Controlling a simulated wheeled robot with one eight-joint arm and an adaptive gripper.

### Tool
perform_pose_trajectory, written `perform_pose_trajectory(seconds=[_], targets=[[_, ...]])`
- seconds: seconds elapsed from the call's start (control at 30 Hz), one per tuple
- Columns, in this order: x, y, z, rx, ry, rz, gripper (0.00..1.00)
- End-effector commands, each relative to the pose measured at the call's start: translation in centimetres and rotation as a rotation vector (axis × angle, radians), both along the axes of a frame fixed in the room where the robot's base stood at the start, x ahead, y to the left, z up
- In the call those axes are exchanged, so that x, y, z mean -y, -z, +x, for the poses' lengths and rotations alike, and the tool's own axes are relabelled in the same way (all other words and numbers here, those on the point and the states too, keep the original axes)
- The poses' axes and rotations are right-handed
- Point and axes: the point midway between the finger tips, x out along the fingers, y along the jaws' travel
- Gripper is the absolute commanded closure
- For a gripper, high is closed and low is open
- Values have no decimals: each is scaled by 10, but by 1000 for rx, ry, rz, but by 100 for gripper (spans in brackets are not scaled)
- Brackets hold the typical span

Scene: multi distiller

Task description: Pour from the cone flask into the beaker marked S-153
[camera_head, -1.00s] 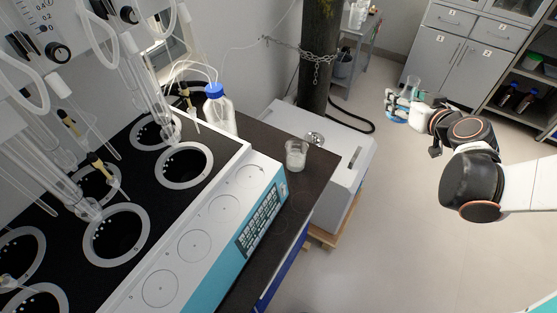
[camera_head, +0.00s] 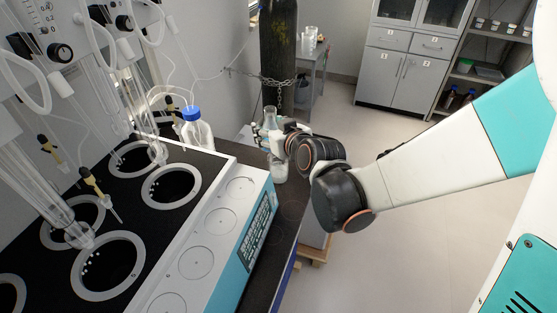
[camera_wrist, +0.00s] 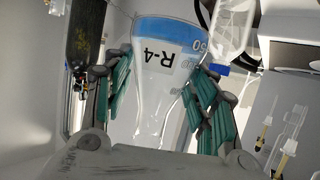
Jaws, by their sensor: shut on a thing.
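My gripper (camera_head: 268,138) is shut on the clear cone flask (camera_head: 270,117), which looks roughly upright in the head view. In the wrist view the green-padded fingers of my gripper (camera_wrist: 163,80) close on both sides of the flask (camera_wrist: 150,95); it bears the label R-4 and holds blue liquid at its wide end. A clear beaker (camera_head: 278,169) stands on the dark bench just below my gripper, partly hidden by it. Its marking cannot be read.
The distiller (camera_head: 205,235) with its black wells and teal front fills the left. A blue-capped bottle (camera_head: 196,131) stands behind it. A gas cylinder (camera_head: 279,50) is chained at the back. Grey cabinets (camera_head: 408,70) stand far off; the floor at right is clear.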

Motion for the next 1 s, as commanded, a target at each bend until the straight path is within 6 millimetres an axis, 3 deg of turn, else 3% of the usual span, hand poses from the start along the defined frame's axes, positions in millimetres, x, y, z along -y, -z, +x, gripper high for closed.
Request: perform_pose_trajectory(seconds=[0.1, 0.3, 1.0], targets=[[-28, 4, -7, 1, -26, -1, 75], [-52, 5, -14, 1, -46, 1, 75], [-53, 8, -12, -56, -49, 62, 75]])
